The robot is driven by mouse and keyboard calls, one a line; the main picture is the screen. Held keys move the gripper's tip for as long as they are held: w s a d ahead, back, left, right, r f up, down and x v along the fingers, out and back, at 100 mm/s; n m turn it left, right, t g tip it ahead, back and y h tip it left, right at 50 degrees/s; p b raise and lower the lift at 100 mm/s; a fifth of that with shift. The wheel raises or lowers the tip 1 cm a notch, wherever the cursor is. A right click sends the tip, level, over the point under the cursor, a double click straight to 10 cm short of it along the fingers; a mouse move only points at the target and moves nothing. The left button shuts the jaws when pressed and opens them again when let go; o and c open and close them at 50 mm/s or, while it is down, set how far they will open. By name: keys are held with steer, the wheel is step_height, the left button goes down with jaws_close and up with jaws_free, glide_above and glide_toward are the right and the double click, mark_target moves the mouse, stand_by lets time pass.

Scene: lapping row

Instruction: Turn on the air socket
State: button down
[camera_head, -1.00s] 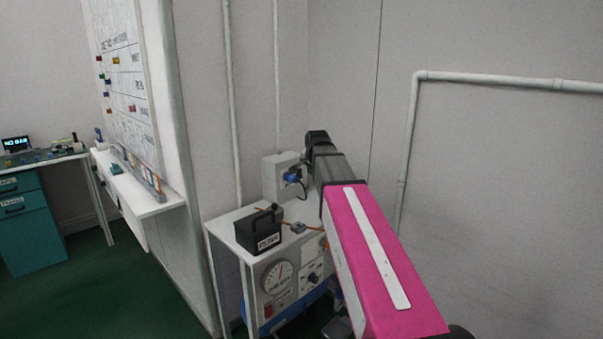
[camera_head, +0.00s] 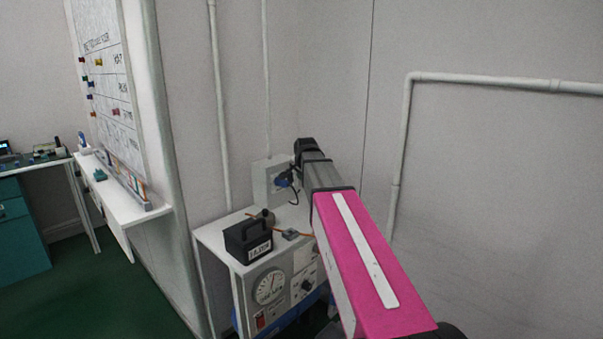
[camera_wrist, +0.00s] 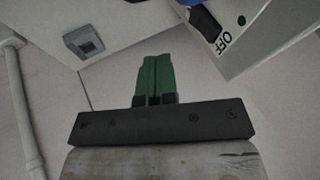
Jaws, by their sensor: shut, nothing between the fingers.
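The air socket appears to be the white box (camera_head: 263,184) on the wall above the bench, with a dark blue fitting (camera_head: 284,182) and a dark cord on it. In the wrist view a white box face (camera_wrist: 270,50) at the upper right carries a black rocker switch (camera_wrist: 204,23), the word OFF and a green dot (camera_wrist: 241,20). My gripper (camera_wrist: 155,62) shows there with its green fingers shut and empty. In the picture, its tips are left of and below the switch, apart from it. In the head view my arm hides the fingertips.
A black box with a handle (camera_head: 248,240) stands on the white bench (camera_head: 213,236), with gauge panels (camera_head: 270,287) below. A grey fitting (camera_wrist: 84,42) shows at the wrist view's upper left. White pipes run along the walls (camera_head: 221,110). A whiteboard ledge (camera_head: 120,195) is at left.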

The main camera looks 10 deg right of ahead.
mark_target(293, 182)
steer(key=w+a+f, duration=0.2)
steer(key=w+f, duration=0.3)
steer(key=w, duration=0.1)
steer(key=shift+w, duration=0.15)
steer(key=shift+a, duration=0.15)
steer(key=shift+w+a+f, duration=0.1)
steer(key=shift+w, duration=0.1)
steer(key=shift+r, duration=0.2)
steer(key=shift+r, duration=0.6)
stand_by(0.4)
